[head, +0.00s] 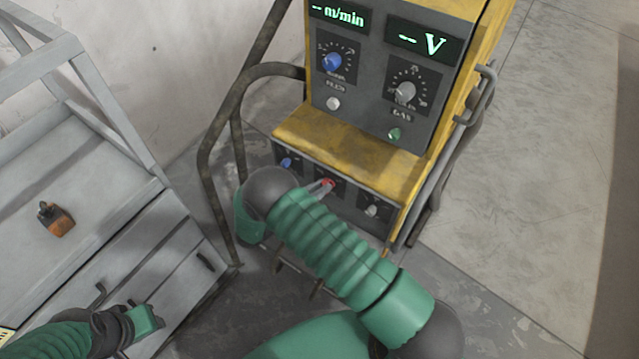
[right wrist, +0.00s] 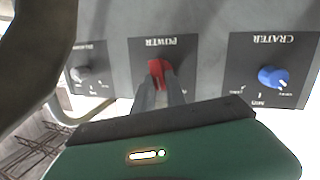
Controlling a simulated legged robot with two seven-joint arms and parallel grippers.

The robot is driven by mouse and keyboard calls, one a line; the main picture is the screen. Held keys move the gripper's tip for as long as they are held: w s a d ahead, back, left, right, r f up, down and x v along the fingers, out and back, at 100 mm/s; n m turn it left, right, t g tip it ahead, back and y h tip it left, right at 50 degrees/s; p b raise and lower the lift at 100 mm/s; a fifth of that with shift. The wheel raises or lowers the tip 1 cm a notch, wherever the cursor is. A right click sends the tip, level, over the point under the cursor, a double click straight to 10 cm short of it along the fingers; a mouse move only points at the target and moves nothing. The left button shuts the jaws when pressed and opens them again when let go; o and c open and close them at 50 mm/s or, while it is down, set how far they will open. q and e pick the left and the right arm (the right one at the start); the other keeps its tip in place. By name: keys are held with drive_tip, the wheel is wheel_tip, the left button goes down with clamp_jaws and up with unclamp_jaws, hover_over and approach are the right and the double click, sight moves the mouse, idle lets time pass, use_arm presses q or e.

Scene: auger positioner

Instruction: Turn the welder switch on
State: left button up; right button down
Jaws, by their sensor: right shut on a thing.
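The welder (head: 350,150) is a yellow and grey cabinet, and its lower panel carries a red power switch (head: 328,182). In the right wrist view the red switch (right wrist: 160,72) sits under the upside-down label POWER. My right gripper (head: 325,186) reaches the lower panel, and its two fingers (right wrist: 161,88) are shut on the red switch from both sides. The fingers hide part of the switch and its lower markings. My left gripper (head: 150,321) is at the lower left, away from the welder, and its jaw gap is not clear.
A blue crater knob (right wrist: 270,77) and a grey knob (right wrist: 83,74) flank the switch. The upper displays (head: 423,42) show dashes. A bent metal rail (head: 215,150) runs along the welder's left. A grey drawer cabinet (head: 110,210) holds a small orange-black object (head: 55,219).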

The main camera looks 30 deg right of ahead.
drive_tip(key=shift+s+f+m+t+y+p, duration=0.15)
drive_tip(key=shift+m+t+y+p, duration=0.35)
drive_tip(key=shift+m, duration=0.95)
drive_tip(key=shift+s+r+m+t+y+p, duration=0.1)
drive_tip(key=shift+s+m+t+y+p, duration=0.3)
drive_tip(key=shift+m+p, duration=0.8)
drive_tip(key=shift+s+f+m+t+y+p, duration=0.15)
drive_tip(key=shift+m+t+p, duration=0.4)
drive_tip(key=shift+m, duration=1.1)
drive_tip(key=c, duration=1.4)
unclamp_jaws()
drive_tip(key=shift+r, duration=0.1)
drive_tip(key=shift+o, duration=0.2)
drive_tip(key=shift+r, duration=0.1)
